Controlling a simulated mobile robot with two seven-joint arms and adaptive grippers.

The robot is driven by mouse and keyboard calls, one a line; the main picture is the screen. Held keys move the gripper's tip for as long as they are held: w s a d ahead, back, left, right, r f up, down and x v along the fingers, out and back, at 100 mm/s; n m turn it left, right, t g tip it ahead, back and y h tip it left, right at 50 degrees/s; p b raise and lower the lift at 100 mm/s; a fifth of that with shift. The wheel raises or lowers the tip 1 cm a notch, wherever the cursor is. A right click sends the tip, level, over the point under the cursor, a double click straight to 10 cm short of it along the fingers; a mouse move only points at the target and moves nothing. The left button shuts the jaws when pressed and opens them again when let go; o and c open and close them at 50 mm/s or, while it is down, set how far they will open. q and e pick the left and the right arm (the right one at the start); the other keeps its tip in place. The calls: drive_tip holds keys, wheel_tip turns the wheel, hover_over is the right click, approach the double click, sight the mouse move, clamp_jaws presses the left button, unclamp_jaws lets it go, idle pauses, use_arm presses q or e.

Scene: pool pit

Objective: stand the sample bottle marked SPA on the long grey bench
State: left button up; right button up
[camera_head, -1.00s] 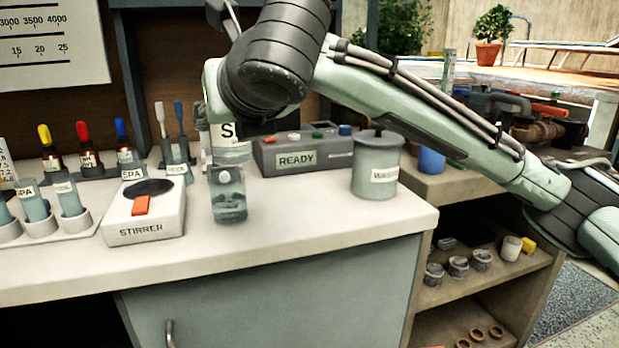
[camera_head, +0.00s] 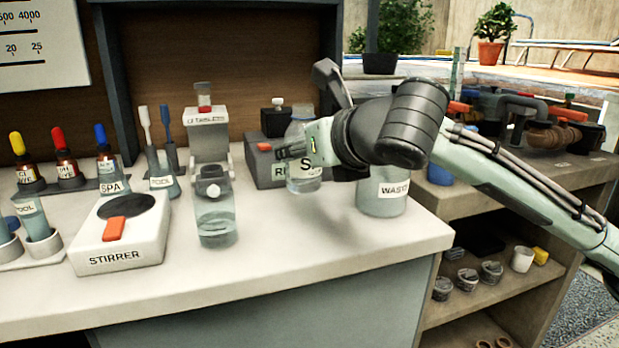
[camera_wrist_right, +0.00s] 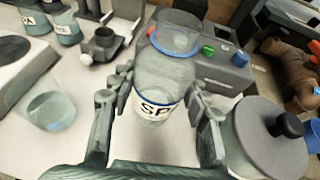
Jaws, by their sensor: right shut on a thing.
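The sample bottle marked SPA (camera_head: 304,184) is clear, with a white label of which only the first letter shows in the head view. In the right wrist view the bottle (camera_wrist_right: 164,75) shows "SP" and a blue ring, upright or nearly so. My right gripper (camera_wrist_right: 160,82) is shut on it, with fingers on both sides; in the head view the gripper (camera_head: 303,150) reaches in from the right. The bottle is over the long pale counter (camera_head: 300,235); whether its base touches is unclear. I cannot tell for sure that this counter is the grey bench. My left gripper is out of view.
A WASTE pot (camera_head: 382,203) stands right of the bottle and a READY box (camera_head: 262,172) behind it. The counter's front strip is clear.

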sight(316, 178)
drive_tip(key=shift+w+d+f, duration=0.1)
drive_tip(key=shift+d+f, duration=0.1)
drive_tip(key=shift+d, duration=0.15)
drive_tip(key=shift+f, duration=0.25)
wheel_tip(316, 178, down, 2)
drive_tip(key=shift+f, duration=0.75)
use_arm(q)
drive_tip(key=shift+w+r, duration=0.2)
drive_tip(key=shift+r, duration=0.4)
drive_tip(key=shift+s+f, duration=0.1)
use_arm(e)
drive_tip(key=shift+f, duration=0.15)
drive_tip(key=o, duration=1.4)
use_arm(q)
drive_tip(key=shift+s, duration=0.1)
